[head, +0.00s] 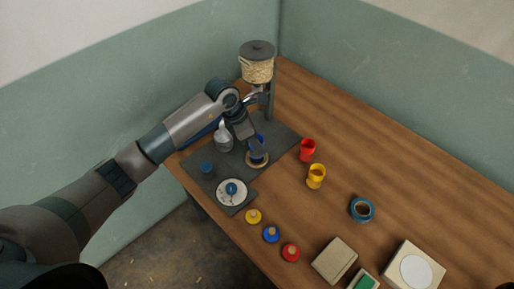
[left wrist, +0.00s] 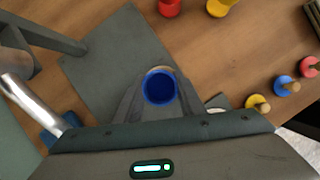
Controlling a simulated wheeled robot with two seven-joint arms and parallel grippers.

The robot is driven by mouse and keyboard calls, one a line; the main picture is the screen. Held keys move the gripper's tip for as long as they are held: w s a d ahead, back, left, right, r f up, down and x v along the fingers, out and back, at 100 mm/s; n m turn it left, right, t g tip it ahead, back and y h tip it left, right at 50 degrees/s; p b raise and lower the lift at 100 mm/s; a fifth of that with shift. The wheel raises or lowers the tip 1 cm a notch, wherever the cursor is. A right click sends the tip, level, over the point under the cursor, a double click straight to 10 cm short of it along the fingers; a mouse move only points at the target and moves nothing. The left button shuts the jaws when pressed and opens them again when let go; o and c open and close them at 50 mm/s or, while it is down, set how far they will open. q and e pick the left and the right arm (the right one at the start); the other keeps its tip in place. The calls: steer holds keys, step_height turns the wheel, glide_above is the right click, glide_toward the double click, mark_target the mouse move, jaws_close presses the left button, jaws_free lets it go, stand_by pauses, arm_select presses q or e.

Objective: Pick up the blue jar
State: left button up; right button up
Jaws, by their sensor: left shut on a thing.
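The blue jar (head: 259,154) is at the dark grey mat, over or on a pale round disc (head: 257,164); I cannot tell whether they touch. My left gripper (head: 257,146) reaches down from the left and is shut on the jar. In the left wrist view the open mouth of the blue jar (left wrist: 160,88) lies between the fingers of my left gripper (left wrist: 158,98), facing the camera. The fingers hide part of its sides. My right gripper is not in view.
A red jar (head: 307,150) and a yellow jar (head: 316,176) stand to the right. A stand holds a lidded pot (head: 257,66) behind. A silvery vessel (head: 223,137) is close to my left gripper. Yellow, blue and red knobbed lids (head: 271,235) line the front edge.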

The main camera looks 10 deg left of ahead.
arm_select(q)
steer(key=shift+r+b, duration=0.4)
steer(key=shift+r, duration=0.3)
steer(key=s+d+r+b, duration=0.3)
steer(key=s+d+r, duration=0.4)
steer(key=s, duration=0.2)
steer(key=shift+b, duration=0.35)
steer(key=shift+s, duration=0.15)
